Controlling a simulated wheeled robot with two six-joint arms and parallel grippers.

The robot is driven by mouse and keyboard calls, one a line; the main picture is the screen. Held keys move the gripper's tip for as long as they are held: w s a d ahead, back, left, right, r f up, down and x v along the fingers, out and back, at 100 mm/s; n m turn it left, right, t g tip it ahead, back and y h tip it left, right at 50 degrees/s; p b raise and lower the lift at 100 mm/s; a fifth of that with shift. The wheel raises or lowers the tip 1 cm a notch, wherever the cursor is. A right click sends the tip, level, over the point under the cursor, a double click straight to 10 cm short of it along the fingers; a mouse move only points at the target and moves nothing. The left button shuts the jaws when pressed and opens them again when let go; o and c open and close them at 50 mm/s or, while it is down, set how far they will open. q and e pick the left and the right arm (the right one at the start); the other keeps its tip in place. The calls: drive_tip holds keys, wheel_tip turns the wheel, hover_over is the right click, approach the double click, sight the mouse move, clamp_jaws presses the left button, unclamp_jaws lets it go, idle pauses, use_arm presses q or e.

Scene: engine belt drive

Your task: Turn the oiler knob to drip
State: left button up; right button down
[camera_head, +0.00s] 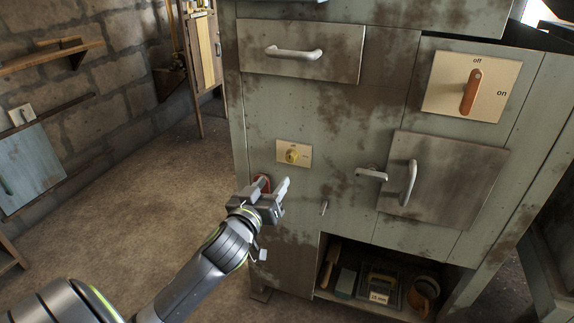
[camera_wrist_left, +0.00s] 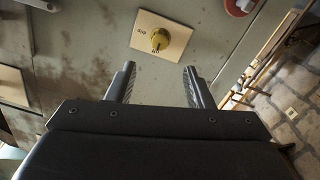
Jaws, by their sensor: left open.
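The oiler knob (camera_head: 292,155) is a small yellow knob on a cream plate (camera_head: 305,158) on the front of the green-grey cabinet. In the left wrist view the knob (camera_wrist_left: 159,39) sits on its plate (camera_wrist_left: 180,33), ahead of the fingertips and between their lines. My left gripper (camera_head: 273,186) is open and empty, just below and left of the knob in the head view, apart from it. Its two fingers also show in the left wrist view (camera_wrist_left: 158,72). The small lettering on the plate is too small to read surely. My right gripper is not in view.
To the right are a lever handle (camera_head: 371,175), a door with a handle (camera_head: 409,183), and an orange switch (camera_head: 471,92) marked off and on. An open shelf (camera_head: 345,299) below holds tools. Floor at left is clear.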

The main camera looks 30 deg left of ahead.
sight(290, 159)
use_arm(q)
drive_tip(key=x, duration=0.9)
drive_tip(key=shift+b, duration=0.4)
drive_tip(key=shift+w, duration=0.4)
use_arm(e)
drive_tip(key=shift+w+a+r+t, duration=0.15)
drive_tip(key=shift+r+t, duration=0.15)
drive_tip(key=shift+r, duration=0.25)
use_arm(q)
drive_tip(key=c, duration=0.9)
drive_tip(key=shift+c, duration=0.4)
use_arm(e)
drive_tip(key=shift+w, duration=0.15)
